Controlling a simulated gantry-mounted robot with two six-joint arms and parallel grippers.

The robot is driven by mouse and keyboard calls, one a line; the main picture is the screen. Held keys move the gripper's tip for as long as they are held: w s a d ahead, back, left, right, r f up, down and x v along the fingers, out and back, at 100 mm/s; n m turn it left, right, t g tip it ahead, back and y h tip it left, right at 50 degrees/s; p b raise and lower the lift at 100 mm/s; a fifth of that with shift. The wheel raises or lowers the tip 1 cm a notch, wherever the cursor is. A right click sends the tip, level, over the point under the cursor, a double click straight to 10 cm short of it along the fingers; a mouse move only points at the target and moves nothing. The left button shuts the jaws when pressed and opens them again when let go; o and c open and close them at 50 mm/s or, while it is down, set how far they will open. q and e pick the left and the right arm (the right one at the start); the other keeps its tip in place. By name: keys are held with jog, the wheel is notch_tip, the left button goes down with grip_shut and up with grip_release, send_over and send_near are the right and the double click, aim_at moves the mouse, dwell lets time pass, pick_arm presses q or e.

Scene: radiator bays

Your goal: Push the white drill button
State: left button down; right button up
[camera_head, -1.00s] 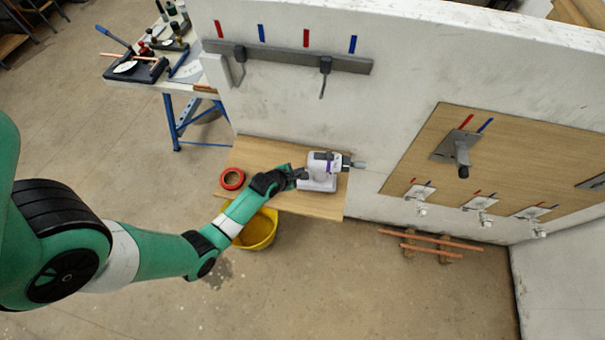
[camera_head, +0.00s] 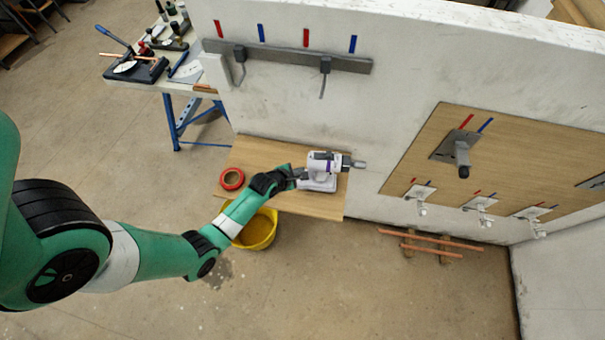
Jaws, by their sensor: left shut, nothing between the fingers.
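A white drill with purple and dark grey parts (camera_head: 322,165) stands on a small wooden shelf (camera_head: 318,204) against the white wall. Its dark chuck points right. My left arm reaches in from the left, and my left gripper (camera_head: 298,174) is at the drill's left side, close to its handle. The gripper is shut with nothing in it. Whether its tips touch the drill is too small to tell. The drill's button cannot be made out. My right gripper is not in view.
A red tape roll (camera_head: 231,179) lies at the shelf's left end. A yellow bucket (camera_head: 257,232) is on the floor below. A workbench with tools (camera_head: 170,62) stands at the back left. Copper pipes (camera_head: 432,242) lie on the floor at right.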

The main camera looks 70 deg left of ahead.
pick_arm(q)
jog(key=shift+f, duration=0.4)
jog(key=shift+r+p, duration=0.3)
jog(key=shift+r, duration=0.15)
notch_tip(320, 180, up, 6)
jog(key=p, duration=0.6)
dwell(0.5)
